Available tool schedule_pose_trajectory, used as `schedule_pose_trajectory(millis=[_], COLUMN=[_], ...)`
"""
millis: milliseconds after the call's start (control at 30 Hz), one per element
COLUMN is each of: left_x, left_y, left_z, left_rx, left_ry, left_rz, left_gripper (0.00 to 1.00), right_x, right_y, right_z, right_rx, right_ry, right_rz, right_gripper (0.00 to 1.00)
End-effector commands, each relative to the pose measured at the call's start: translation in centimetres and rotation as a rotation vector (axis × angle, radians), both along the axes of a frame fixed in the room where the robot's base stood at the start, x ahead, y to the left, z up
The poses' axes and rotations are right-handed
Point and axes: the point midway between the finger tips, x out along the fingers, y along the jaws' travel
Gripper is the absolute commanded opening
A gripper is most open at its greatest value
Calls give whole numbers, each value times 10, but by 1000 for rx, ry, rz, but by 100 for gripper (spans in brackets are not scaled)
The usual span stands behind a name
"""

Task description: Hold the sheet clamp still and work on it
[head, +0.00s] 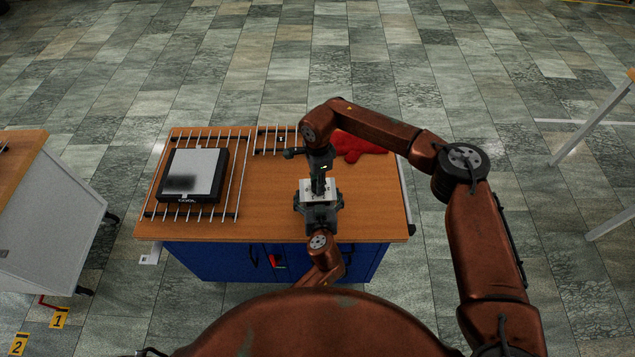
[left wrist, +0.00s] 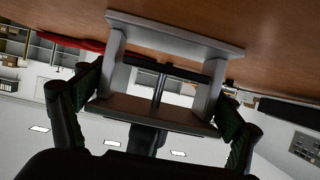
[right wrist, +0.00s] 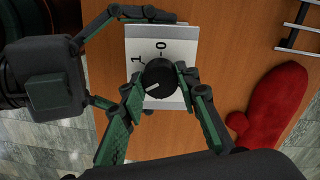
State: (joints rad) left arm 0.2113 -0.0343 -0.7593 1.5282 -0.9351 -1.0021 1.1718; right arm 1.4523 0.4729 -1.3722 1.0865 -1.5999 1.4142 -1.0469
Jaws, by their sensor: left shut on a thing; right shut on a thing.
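The sheet clamp (head: 307,186) stands upright on the wooden table (head: 270,205). It has a pale top plate (right wrist: 172,45) marked 1 and 0, with a round black knob (right wrist: 157,78). The left wrist view shows its grey frame (left wrist: 175,35) with two posts and a central screw (left wrist: 159,90). My left gripper (left wrist: 158,100) is shut on the clamp's frame, one finger on each side. My right gripper (right wrist: 158,88) comes from above and is shut on the knob, fingers on either side. The arms hide part of the clamp in the head view.
A red mitt (head: 358,147) lies behind and right of the clamp. A black device (head: 190,194) marked COOL with a grey plate sits on a wire rack (head: 237,190) at left. A second rack (head: 270,141) lies at the back. The tabletop between the left rack and clamp is clear.

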Motion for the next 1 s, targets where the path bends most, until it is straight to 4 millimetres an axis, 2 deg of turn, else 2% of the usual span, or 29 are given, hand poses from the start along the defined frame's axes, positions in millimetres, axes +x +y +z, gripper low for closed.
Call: schedule_pose_trajectory(millis=[133,167,400,667,767,867,1000], left_x=[0,0,0,0,0,0,0], left_y=[0,0,0,0,0,0,0], left_z=[0,0,0,0,0,0,0], left_rx=[0,0,0,0,1,1,1], left_ry=[0,0,0,0,0,0,0], left_rz=[1,1,0,0,0,0,0], left_gripper=[46,46,46,46,46,46,46], right_x=[2,2,1,1,1,1,2], right_y=[-1,-1,0,0,0,0,0], right_z=[1,1,0,1,7,21,50], right_rx=[-1,0,0,0,0,2,1], right_ry=[-4,-4,-2,-1,-1,-2,-5], right_rz=[-3,-3,-3,-2,-2,-2,-3], right_gripper=[5,31,47,47,47,47,47])
